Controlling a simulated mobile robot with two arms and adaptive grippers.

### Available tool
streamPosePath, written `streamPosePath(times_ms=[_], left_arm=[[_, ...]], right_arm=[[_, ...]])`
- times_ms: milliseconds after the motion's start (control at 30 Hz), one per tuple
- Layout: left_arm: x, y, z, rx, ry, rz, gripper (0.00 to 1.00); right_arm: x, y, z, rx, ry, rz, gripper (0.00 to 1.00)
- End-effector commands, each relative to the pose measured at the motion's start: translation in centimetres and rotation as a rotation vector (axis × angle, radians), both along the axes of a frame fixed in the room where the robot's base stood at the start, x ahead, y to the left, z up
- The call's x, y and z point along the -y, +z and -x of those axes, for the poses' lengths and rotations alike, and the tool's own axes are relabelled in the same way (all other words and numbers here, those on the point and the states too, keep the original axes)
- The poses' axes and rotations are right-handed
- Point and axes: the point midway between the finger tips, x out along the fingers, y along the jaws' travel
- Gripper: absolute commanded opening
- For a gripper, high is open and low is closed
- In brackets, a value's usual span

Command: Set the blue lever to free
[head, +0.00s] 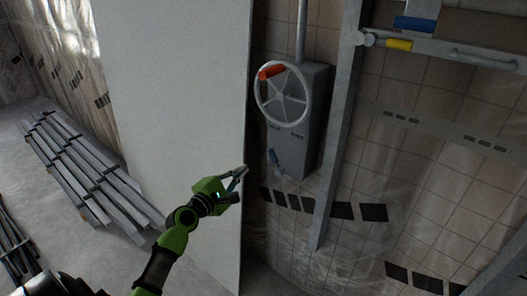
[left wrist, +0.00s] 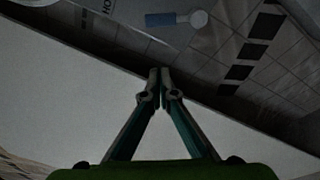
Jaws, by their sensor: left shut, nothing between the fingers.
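The blue lever (head: 273,157) is on the lower front of a grey winch box (head: 297,140) on the tiled wall. In the left wrist view the blue lever (left wrist: 160,19) shows near the top, with a round pale pivot at its right end. Part of a label, "HO", is to its left; the rest of the lettering is cut off. My left gripper (head: 243,171) is shut and empty, left of and a little below the lever, apart from it. Its closed fingertips (left wrist: 160,73) show in the left wrist view. My right gripper is not in view.
A large pale panel (head: 175,90) stands just left of the box. A grey upright post (head: 337,130) stands to the right. Metal profiles (head: 85,170) lie on the floor at left.

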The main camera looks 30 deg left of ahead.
Motion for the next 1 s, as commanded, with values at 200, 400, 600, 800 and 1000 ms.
streamPosePath(times_ms=[200, 400, 600, 800, 1000], left_arm=[[0.0, 0.0, 0.0, 0.0, 0.0, 0.0, 0.0], [0.0, -0.1, -0.7, -0.001, -0.001, -0.001, 0.0], [-0.2, -0.3, -3.9, -0.001, 0.0, 0.0, 0.0], [-0.4, -0.6, -8.0, -0.001, 0.0, -0.001, 0.0], [0.7, 0.4, -9.7, -0.004, -0.002, -0.002, 0.0]], right_arm=[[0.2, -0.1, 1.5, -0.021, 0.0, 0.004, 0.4], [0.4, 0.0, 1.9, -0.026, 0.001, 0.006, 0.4], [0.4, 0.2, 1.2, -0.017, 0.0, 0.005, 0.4], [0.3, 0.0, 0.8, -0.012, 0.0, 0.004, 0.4], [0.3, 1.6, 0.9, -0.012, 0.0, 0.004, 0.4]])
